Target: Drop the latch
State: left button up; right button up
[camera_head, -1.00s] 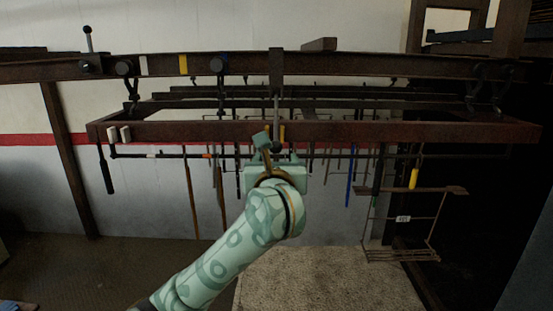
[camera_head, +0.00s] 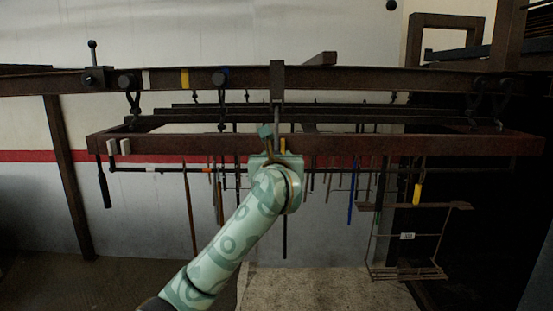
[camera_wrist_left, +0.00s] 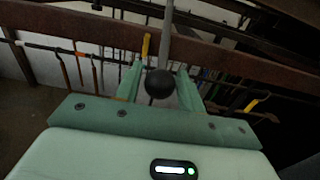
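A thin grey rod (camera_head: 277,115) hangs from a dark bracket (camera_head: 277,78) at the middle of the upper rail. In the left wrist view the rod (camera_wrist_left: 168,25) ends in a black ball knob (camera_wrist_left: 160,83). My left gripper (camera_head: 268,133) is at the front of the lower red-brown beam, by the rod's lower end. In the left wrist view its pale green fingers (camera_wrist_left: 160,75) stand apart on either side of the knob, with small gaps showing. In the head view the gripper hides the knob. My right gripper is not in view.
A small upright lever with a ball top (camera_head: 92,58) stands on the upper rail (camera_head: 350,80) at the left. The lower beam (camera_head: 400,145) spans the view, with several hooks and rods hanging below. A wire rack (camera_head: 405,240) hangs at the right.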

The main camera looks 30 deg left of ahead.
pick_arm(q)
jog(key=c, duration=0.3)
jog(key=shift+f, duration=0.15)
jog(key=w+a+f+b, duration=0.3)
jog(key=w+b, duration=0.1)
jog(key=w, duration=0.1)
jog(key=w+a+f+b, duration=0.3)
jog(key=w+b, duration=0.1)
jog(key=w, duration=0.1)
jog(key=w+a+f+b, duration=0.3)
jog(key=w+b, duration=0.1)
jog(key=w, duration=0.1)
jog(key=shift+w+a+f+b, duration=0.1)
jog(key=shift+a+f+b, duration=0.1)
jog(key=shift+f+b, duration=0.15)
dwell(0.9)
